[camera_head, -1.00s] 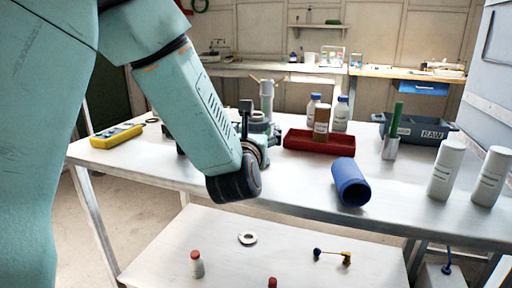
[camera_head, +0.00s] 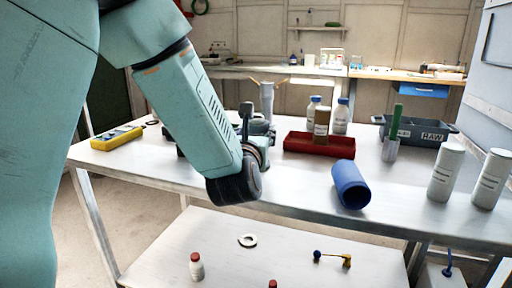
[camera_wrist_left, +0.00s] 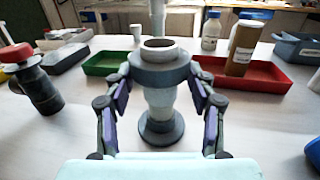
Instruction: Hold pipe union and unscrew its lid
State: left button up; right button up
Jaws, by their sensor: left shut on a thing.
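In the left wrist view, the pipe union (camera_wrist_left: 160,101) stands upright on the table, with a blue-grey collar, a pale round open top, a lighter body and a wide dark foot. My left gripper (camera_wrist_left: 161,74) is shut on it, with one finger on each side of the collar. I cannot tell the lid apart from the collar and top ring. In the head view, my left forearm and wrist hide most of the gripper and the union. My right gripper is in neither view.
A red tray (camera_head: 320,149) with bottles, a blue cylinder (camera_head: 350,184), two white bottles (camera_head: 445,172) and a dark crate (camera_head: 433,122) are on the right. A yellow device (camera_head: 117,138) lies left. In the wrist view, a green tray (camera_wrist_left: 104,64) and dark red-capped object (camera_wrist_left: 38,88) are near.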

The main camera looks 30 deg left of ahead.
pick_arm(q)
jog(key=shift+r, duration=0.1)
notch_tip(320, 180, up, 10)
jog(key=p, duration=0.3)
jog(key=shift+p, duration=0.35)
jog(key=o, duration=0.8)
grip_shut()
